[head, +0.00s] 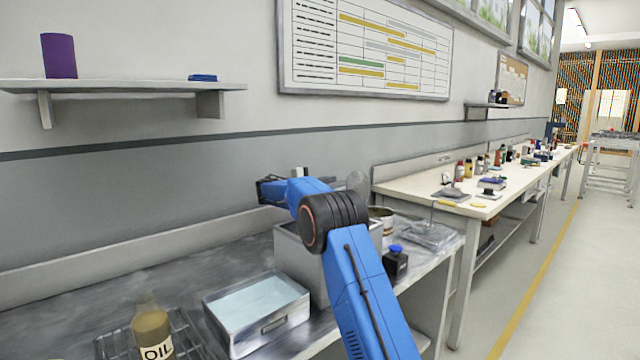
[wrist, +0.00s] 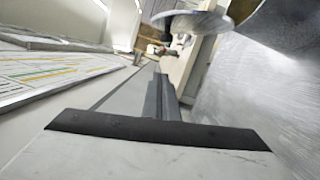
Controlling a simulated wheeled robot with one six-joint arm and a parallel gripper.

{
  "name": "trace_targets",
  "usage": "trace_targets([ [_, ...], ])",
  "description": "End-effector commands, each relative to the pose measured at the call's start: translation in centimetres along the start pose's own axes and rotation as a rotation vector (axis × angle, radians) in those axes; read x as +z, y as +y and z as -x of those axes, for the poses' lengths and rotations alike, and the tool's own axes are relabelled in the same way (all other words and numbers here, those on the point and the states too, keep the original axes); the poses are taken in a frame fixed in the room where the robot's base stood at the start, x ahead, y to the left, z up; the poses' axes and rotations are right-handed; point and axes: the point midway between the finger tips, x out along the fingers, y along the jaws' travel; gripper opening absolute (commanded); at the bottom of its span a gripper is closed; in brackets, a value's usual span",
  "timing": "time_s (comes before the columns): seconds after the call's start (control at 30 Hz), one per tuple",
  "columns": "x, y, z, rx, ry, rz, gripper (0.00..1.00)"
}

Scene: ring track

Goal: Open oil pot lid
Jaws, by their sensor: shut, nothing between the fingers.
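A metal pot (head: 382,215), perhaps the oil pot, stands on the bench behind my arm and is partly hidden by it. A thin grey round disc (head: 357,182), which looks like a lid, stands tilted up above it; I cannot tell whether they are joined. My gripper (head: 268,190) is left of the disc, above a grey box, and is clear of the pot. In the wrist view my fingers (wrist: 163,98) are together with nothing between them. A round grey plate-like thing (wrist: 190,20) shows beyond them, and I cannot tell whether it is the same disc.
An oil bottle (head: 152,330) stands in a wire rack at the front left. An open metal tray (head: 262,335) of pale liquid and the grey box (head: 300,255) stand beside it. A dark blue-capped bottle (head: 396,263) is right of my arm. A wall shelf (head: 125,86) is above left.

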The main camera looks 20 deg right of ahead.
Motion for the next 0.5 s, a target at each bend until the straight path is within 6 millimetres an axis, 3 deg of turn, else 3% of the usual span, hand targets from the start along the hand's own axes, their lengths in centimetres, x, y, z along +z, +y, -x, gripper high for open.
trace_targets([
  [0.17,0.1,0.0,-2.8,0.000,-0.002,-0.001,0.00],
  [0.5,3.3,0.1,-3.2,-0.001,-0.001,0.000,0.00],
])
